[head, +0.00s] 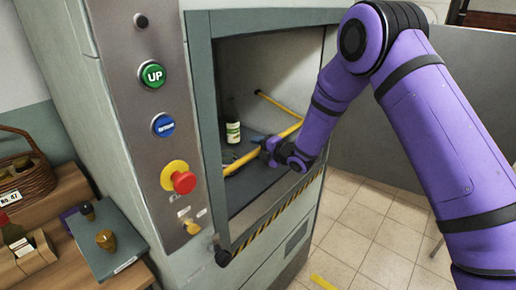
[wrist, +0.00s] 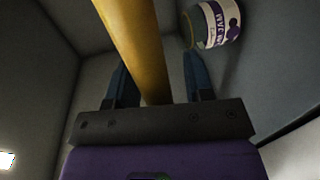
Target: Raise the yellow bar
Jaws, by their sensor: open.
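The yellow bar (head: 242,161) crosses the front of the opening in the grey cabinet (head: 200,45). It slants up to the right, and a side arm (head: 277,105) runs back from its right end into the recess. My gripper (head: 268,147) is at the middle of the bar. In the wrist view the bar (wrist: 128,30) passes between the two dark fingers of my gripper (wrist: 155,75). The fingers are apart, with a gap visible on both sides of the bar. My gripper hides part of the bar in the head view.
A bottle (head: 232,125) stands inside the recess; a jar with a white and purple label (wrist: 216,22) shows in the wrist view. The cabinet's panel has a green UP button (head: 152,74), a blue button (head: 163,125) and a red knob (head: 184,182). Tiled floor (head: 365,220) lies right.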

